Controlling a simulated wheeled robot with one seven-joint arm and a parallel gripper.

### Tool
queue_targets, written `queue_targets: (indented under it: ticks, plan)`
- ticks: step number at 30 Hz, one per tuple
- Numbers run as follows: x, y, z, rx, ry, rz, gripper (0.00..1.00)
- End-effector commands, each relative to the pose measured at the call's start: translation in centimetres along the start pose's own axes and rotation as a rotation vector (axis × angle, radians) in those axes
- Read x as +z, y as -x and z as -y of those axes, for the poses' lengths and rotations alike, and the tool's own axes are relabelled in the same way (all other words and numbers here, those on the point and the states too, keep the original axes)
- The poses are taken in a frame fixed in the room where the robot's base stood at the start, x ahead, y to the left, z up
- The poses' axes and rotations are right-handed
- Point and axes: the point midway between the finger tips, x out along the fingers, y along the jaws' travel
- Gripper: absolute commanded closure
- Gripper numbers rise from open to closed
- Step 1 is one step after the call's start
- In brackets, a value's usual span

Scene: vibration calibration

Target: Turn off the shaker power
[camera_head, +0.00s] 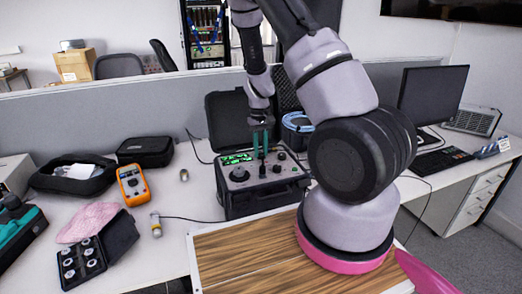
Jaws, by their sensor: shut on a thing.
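The shaker unit (264,200) is a black box with an open lid (228,115) standing up behind it. It sits on the white desk behind the wooden board. Its top panel has a lit green display (237,158), a round knob (239,174) at the front left and more controls at the right. My gripper (260,155) points straight down over the middle of the panel, with two teal fingers. The fingertips are at the panel and shut on a small control there, which they mostly hide. The power switch cannot be made out clearly.
A yellow multimeter (132,184), a black pouch (146,151), a small cylindrical sensor (156,224) with a cable, and an open black case (84,262) lie to the left. A blue cable coil (297,122) is behind right. A monitor (432,95) stands further right.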

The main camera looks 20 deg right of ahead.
Motion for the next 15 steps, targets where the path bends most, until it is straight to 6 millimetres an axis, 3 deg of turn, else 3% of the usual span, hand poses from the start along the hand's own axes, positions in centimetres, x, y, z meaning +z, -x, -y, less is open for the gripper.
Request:
queue_targets:
  ticks: [7,15]
  plan:
    - [-0.58,0.08,0.12,0.002,0.001,0.148,1.0]
    - [-0.56,0.17,0.07,0.005,0.0,0.182,1.0]
